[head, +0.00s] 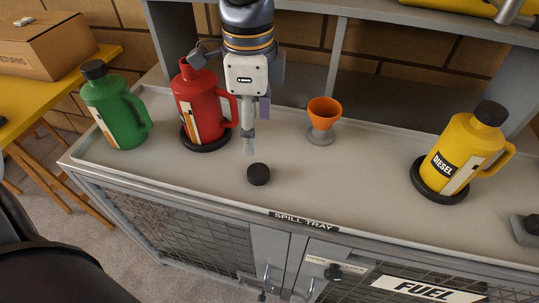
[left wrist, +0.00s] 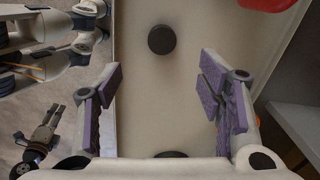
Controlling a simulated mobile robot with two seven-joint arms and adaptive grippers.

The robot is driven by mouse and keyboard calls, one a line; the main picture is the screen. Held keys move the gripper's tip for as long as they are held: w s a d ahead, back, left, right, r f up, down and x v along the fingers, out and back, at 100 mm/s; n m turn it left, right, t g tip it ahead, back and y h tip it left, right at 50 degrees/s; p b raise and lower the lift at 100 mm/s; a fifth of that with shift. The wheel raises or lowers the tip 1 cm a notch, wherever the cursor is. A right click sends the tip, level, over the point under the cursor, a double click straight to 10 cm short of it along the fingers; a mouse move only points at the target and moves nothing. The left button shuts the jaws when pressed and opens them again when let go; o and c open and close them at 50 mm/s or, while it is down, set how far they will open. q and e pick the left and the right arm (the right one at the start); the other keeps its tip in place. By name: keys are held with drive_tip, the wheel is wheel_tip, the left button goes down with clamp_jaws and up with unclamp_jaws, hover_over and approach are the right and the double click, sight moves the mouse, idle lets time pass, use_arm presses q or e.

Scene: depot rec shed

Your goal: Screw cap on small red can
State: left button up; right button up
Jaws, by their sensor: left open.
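The red can (head: 194,105) stands upright on a black ring base at the left of the spill tray, with no black cap on its top. A corner of red shows at the top right of the left wrist view (left wrist: 266,4). A round black cap (head: 258,174) lies loose on the tray, right and in front of the red can; it also shows in the left wrist view (left wrist: 161,40), beyond my fingers. My left gripper (head: 256,127) is open and empty, pointing down, right of the red can and above the tray.
A capped green can (head: 117,112) stands left of the red can. An orange funnel cup (head: 323,113) stands behind right. A capped yellow diesel can (head: 463,150) stands far right on a black ring. A grey shelf (head: 340,60) closes the back. The tray's (head: 330,185) middle is clear.

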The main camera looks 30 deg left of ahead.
use_arm(q)
hover_over(258, 171)
drive_tip(key=f, duration=0.4)
drive_tip(key=s+f, duration=0.1)
drive_tip(key=f, duration=0.2)
use_arm(e)
drive_tip(key=shift+s+f, duration=0.3)
drive_tip(key=shift+s, duration=0.3)
use_arm(q)
drive_tip(key=shift+w, duration=0.1)
drive_tip(key=f, duration=0.1)
drive_tip(key=f+b, duration=0.1)
drive_tip(key=f, duration=0.3)
drive_tip(key=shift+w+f, duration=0.15)
drive_tip(key=shift+w, duration=0.25)
use_arm(e)
drive_tip(key=shift+s+f+g, duration=0.4)
drive_tip(key=shift+s+f, duration=0.2)
drive_tip(key=shift+s, duration=0.05)
use_arm(q)
drive_tip(key=shift+c, duration=0.6)
drive_tip(key=c, duration=0.7)
